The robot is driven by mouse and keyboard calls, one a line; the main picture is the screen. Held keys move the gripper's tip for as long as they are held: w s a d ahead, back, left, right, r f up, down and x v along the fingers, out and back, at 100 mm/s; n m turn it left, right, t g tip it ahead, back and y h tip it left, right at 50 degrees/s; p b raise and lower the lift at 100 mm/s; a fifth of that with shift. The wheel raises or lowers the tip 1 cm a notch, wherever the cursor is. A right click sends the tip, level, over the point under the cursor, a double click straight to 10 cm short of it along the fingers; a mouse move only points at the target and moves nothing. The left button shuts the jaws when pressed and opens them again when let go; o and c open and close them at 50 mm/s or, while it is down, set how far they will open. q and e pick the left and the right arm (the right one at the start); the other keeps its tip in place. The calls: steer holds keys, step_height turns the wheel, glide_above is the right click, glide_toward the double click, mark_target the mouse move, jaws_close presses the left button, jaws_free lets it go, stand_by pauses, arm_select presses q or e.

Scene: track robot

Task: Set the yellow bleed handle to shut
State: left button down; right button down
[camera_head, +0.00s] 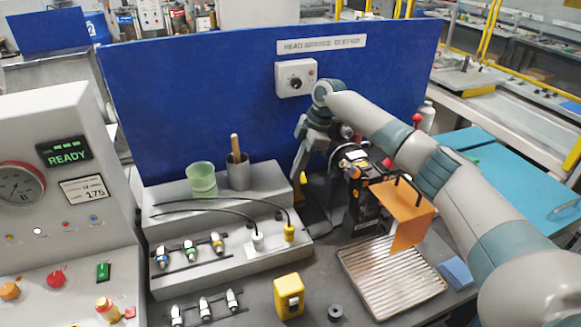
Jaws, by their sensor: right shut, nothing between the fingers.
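My right arm reaches in from the right across the bench. Its gripper (298,170) points down in front of the blue board, shut and empty. A small yellow piece (303,181), probably the bleed handle, shows just beside and below the fingertips, next to the dark upright stand. The gripper and stand partly hide it, so I cannot tell its setting or whether the fingers touch it. My left gripper is out of view.
A black machine (362,200) with an orange flap (403,212) stands under my right forearm. A ribbed metal tray (390,277) lies in front. A grey stepped block (222,232) carries cables and fittings. A yellow box (289,296) stands at the front. A control panel (62,200) fills the left.

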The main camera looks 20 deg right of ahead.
steer(key=shift+s+d+n, duration=0.1)
steer(key=shift+d+n, duration=0.15)
steer(key=shift+n, duration=0.05)
steer(key=shift+s+d+p, duration=0.1)
steer(key=shift+d+p, duration=0.2)
steer(key=shift+d, duration=0.1)
steer(key=shift+a, duration=0.15)
steer(key=shift+w+a, duration=0.4)
steer(key=shift+w, duration=0.2)
stand_by(0.4)
step_height(320, 180, up, 9)
steer(key=b, duration=0.2)
steer(key=shift+a+r, duration=0.2)
steer(key=shift+a, duration=0.1)
stand_by(0.4)
stand_by(0.4)
